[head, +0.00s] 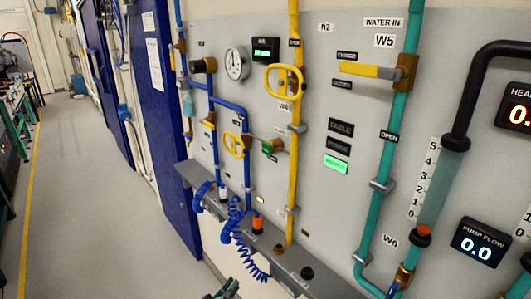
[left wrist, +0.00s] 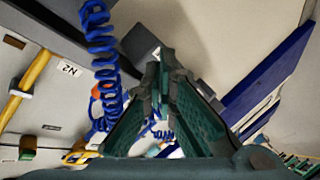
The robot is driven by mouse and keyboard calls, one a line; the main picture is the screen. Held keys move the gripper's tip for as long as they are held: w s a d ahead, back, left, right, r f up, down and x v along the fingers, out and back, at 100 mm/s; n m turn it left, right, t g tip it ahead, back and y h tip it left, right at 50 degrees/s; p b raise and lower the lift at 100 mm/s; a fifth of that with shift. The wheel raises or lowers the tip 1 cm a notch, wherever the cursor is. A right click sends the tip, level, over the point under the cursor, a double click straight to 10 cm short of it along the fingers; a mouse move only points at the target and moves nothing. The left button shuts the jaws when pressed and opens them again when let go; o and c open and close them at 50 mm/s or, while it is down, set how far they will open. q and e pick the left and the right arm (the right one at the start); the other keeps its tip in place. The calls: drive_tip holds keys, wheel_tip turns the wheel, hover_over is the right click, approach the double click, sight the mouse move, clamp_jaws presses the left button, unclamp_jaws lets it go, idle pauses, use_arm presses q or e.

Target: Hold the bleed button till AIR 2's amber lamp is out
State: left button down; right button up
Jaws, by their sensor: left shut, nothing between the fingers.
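My left gripper (head: 224,290) shows at the bottom edge of the head view, below the grey ledge and apart from it. Its green fingers fill the middle of the left wrist view (left wrist: 165,68), shut and empty. A small yellow-amber lamp (head: 261,200) looks lit on the panel above the orange hose fitting (head: 257,224). I cannot read an AIR 2 label beside it. On the ledge are a dark round knob or button (head: 307,273) and a brownish one (head: 279,248); I cannot tell which is the bleed button. My right gripper is not in view.
The grey ledge (head: 330,288) juts from the panel. Blue coiled hoses (head: 238,225) hang in front of it; one is close to my fingers in the left wrist view (left wrist: 100,45). Yellow (head: 293,180) and teal (head: 391,150) pipes run down the panel. The floor at left is clear.

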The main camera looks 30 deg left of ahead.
sight(267, 149)
use_arm(q)
drive_tip(key=w+a+r+n+t+y+p, duration=0.1)
drive_tip(key=r+n+t+p, duration=0.1)
drive_tip(key=r, duration=1.1)
drive_tip(key=w+a+r+n+t+y+p, duration=0.1)
drive_tip(key=r+n, duration=0.4)
drive_tip(key=r, duration=0.8)
drive_tip(key=w+a+r+n+t+y+p, duration=0.2)
drive_tip(key=w+r+n+t+p, duration=0.1)
drive_tip(key=r, duration=1)
drive_tip(key=n+t, duration=0.1)
drive_tip(key=t, duration=0.1)
drive_tip(key=shift+t, duration=0.3)
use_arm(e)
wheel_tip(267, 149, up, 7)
use_arm(q)
drive_tip(key=shift+w, duration=0.15)
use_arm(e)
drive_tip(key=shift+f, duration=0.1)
use_arm(q)
drive_tip(key=w+d+b, duration=0.2)
drive_tip(key=w+b, duration=0.3)
drive_tip(key=w, duration=0.3)
drive_tip(key=shift+w+d, duration=0.15)
drive_tip(key=shift+d, duration=0.1)
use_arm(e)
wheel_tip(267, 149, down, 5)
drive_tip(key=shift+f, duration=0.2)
